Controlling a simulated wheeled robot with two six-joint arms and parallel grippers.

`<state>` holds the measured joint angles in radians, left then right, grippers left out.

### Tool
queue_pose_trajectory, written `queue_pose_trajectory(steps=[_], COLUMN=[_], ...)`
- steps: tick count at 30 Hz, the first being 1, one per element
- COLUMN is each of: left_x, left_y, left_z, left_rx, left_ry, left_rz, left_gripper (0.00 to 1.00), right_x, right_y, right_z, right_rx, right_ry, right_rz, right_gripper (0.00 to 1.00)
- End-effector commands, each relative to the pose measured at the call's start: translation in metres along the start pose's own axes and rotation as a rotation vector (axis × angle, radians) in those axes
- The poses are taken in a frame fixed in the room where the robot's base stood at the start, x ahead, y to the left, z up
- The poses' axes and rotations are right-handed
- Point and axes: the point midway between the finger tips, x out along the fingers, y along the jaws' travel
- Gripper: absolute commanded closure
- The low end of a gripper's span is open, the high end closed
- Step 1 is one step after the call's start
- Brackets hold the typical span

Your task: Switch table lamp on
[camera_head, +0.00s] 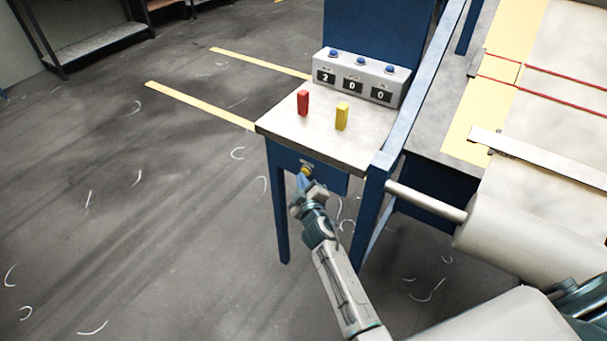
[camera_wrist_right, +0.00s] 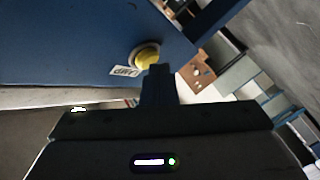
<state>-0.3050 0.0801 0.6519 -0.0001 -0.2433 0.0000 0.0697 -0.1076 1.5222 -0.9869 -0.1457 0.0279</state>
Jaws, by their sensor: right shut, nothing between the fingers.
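A yellow button (camera_head: 307,170) sits on the blue front panel of the small table (camera_head: 335,137). In the right wrist view the yellow button (camera_wrist_right: 148,57) has a pale ring around it, and a white label (camera_wrist_right: 125,71) beside it seems to read LAMP. My right gripper (camera_head: 303,177) is shut and empty, with its tip right at the button. In the right wrist view the shut fingers (camera_wrist_right: 159,72) overlap the button's lower right edge; I cannot tell whether they touch. No lamp shows in either view. My left gripper is not in view.
A blue post and the loom's pale roller (camera_head: 425,202) are close on the right.

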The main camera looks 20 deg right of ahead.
Motion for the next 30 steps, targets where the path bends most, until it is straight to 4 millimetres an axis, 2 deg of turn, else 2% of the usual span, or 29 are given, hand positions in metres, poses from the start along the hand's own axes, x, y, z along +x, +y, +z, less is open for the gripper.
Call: queue_pose_trajectory(steps=[13, 30], left_x=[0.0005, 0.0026], left_y=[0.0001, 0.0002], left_z=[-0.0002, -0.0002], left_rx=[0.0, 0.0], left_ry=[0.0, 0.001], left_rz=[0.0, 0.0], left_gripper=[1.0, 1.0], right_x=[0.006, 0.0005], right_y=[0.0053, 0.0008], right_z=[0.0038, -0.0002], right_rx=[-0.002, -0.001], right_ry=[0.0, 0.0], right_rz=[0.002, 0.002], right_gripper=[1.0, 1.0])
